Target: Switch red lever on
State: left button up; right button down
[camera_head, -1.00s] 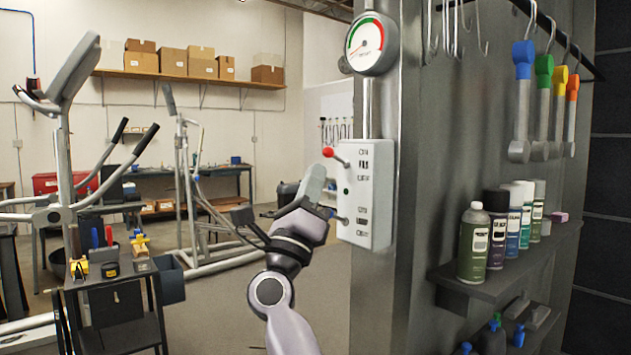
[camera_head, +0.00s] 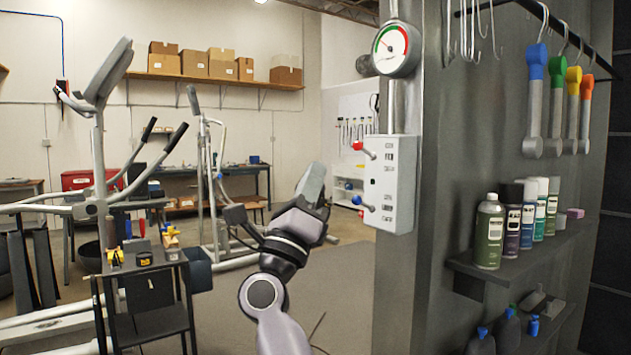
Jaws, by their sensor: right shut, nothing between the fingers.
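The red lever (camera_head: 359,147) sticks out from the upper left of a white control box (camera_head: 402,180) on the grey pillar. Its red knob points left and slightly up from its pivot. A second lever with a blue knob (camera_head: 358,200) juts out lower on the same box. My right gripper (camera_head: 314,178) points upward, left of the box, with a visible gap in the picture between it and both knobs. It is shut and empty. My left gripper is not in view.
A round gauge (camera_head: 397,49) sits above the box on a pipe. Spray cans (camera_head: 489,231) stand on a shelf (camera_head: 520,252) at right. Coloured-handled tools (camera_head: 534,100) hang above. A small tool cart (camera_head: 148,263) and exercise machines are at left. Floor (camera_head: 340,290) beside the pillar is clear.

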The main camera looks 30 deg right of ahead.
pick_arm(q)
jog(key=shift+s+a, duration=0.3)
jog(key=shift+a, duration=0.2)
pick_arm(e)
jog(key=shift+s+a+r, duration=0.1)
jog(key=shift+s+a, duration=0.15)
jog(key=shift+a, duration=0.4)
jog(key=s+a+f+n+t+y+p, duration=0.1)
jog(key=a+f+n+t+y, duration=0.2)
jog(key=f+n+y, duration=0.65)
jog(key=s+a+f+n+t+y, duration=0.1)
jog(key=a+f+n+t+y, duration=0.15)
jog(key=f+n+y, duration=0.75)
jog(key=a+f+n+t+y+p, duration=0.1)
jog(key=a+f+n+t+y, duration=0.15)
jog(key=f+n+y, duration=0.75)
pick_arm(q)
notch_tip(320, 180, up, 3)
jog(key=shift+p, duration=0.5)
pick_arm(e)
jog(key=s+f+n+g+h, duration=0.1)
jog(key=s+f+n+g, duration=0.4)
jog(key=s+f, duration=0.6)
jog(key=s+f+n+g+h, duration=0.2)
jog(key=s+f+n+g, duration=0.4)
jog(key=s+f, duration=0.6)
notch_tip(320, 180, down, 5)
jog(key=shift+a+f+n, duration=0.1)
jog(key=shift+a+n, duration=0.3)
jog(key=shift+n, duration=0.55)
